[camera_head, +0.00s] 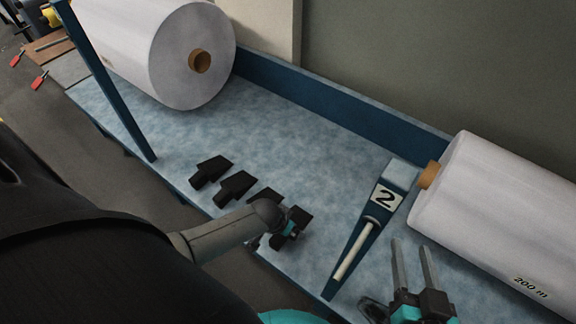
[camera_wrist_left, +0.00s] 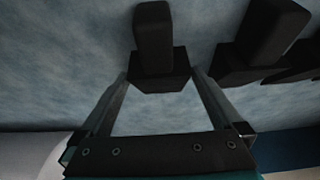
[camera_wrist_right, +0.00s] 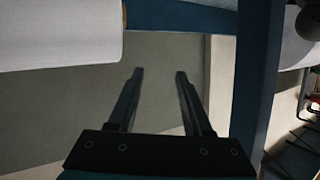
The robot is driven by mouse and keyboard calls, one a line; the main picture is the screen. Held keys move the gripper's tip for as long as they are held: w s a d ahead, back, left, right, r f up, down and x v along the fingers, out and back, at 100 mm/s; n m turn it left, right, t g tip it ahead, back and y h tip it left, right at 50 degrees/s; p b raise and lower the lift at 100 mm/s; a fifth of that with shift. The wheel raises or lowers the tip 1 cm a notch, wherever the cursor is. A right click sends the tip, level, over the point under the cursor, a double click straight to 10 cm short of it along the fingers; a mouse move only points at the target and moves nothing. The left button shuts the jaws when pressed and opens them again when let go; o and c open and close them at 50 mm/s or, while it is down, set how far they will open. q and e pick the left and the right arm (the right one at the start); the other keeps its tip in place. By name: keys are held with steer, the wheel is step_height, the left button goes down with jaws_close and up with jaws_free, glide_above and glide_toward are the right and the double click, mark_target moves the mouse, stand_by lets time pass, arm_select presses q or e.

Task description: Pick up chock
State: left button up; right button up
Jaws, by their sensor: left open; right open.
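Several black wedge-shaped chocks (camera_head: 211,170) stand in a row near the front edge of the blue-grey shelf. My left gripper (camera_wrist_left: 161,76) is at the right end of this row in the head view, where my own arm hides most of it. In the left wrist view it is open, with one chock (camera_wrist_left: 160,35) between and just beyond its fingertips. I cannot tell whether the fingers touch it. A second chock (camera_wrist_left: 268,38) is beside it to the right. My right gripper (camera_head: 412,244) is open and empty, near the white roll at the right.
A white roll (camera_head: 150,50) with a brown core lies at the back left of the shelf (camera_head: 300,150). Another roll (camera_head: 500,220) marked "200 m" lies at the right.

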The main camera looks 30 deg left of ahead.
arm_select(q)
steer(key=shift+w+f+b, duration=0.2)
steer(key=shift+f+b, duration=0.1)
steer(key=shift+f, duration=0.1)
arm_select(e)
steer(key=shift+s+a+r+t+y, duration=0.15)
steer(key=shift+a+r+t+y, duration=0.35)
steer(key=shift+t, duration=0.2)
arm_select(q)
steer(key=shift+c, duration=0.4)
steer(key=c, duration=1.3)
steer(key=shift+c, duration=0.6)
steer(key=shift+r, duration=0.15)
arm_select(e)
steer(key=shift+d, duration=0.1)
